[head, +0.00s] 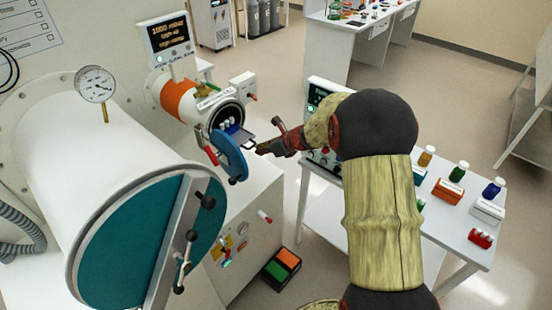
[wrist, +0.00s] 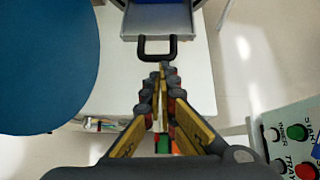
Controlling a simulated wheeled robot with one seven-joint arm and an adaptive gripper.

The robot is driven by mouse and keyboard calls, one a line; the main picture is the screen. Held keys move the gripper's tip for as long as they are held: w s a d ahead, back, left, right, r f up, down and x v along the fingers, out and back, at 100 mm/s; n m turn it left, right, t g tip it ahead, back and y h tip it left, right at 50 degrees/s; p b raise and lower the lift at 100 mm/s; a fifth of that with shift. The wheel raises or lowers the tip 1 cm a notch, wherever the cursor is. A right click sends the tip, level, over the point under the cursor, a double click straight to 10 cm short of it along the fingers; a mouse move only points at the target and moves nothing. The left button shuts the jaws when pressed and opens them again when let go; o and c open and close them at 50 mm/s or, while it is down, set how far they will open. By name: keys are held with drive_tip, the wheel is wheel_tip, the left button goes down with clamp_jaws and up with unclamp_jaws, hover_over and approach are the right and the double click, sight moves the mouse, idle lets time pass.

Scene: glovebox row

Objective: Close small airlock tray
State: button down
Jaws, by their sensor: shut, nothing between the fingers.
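The small airlock (head: 215,112) is open, its round blue door (head: 229,158) swung aside. Its grey tray (wrist: 158,20) sticks out of the round opening, with a black U-shaped handle (wrist: 157,57) on its front. The tray front shows small and partly hidden in the head view, with white items inside the airlock behind it. My gripper (wrist: 163,69) is shut and empty, its tips right at the handle's outer bar. I cannot tell whether they touch it. In the head view my gripper (head: 263,149) points left toward the tray.
The blue door (wrist: 45,65) fills the left of the wrist view beside my gripper. The large airlock's teal door (head: 130,240) is in the left foreground. A control panel with buttons (wrist: 298,145) lies to the right. A white table (head: 455,222) holds bottles and racks.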

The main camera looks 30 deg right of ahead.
sight(233, 132)
drive_tip(key=w+a+p, duration=0.1)
drive_tip(key=w, duration=0.3)
drive_tip(key=w+a+p, duration=0.1)
drive_tip(key=w+a, duration=0.1)
drive_tip(key=w, duration=0.3)
drive_tip(key=w+a+p, duration=0.1)
drive_tip(key=w+a, duration=0.1)
drive_tip(key=w, duration=0.3)
drive_tip(key=shift+a, duration=0.1)
drive_tip(key=shift+w+r, duration=0.15)
drive_tip(key=shift+r, duration=0.15)
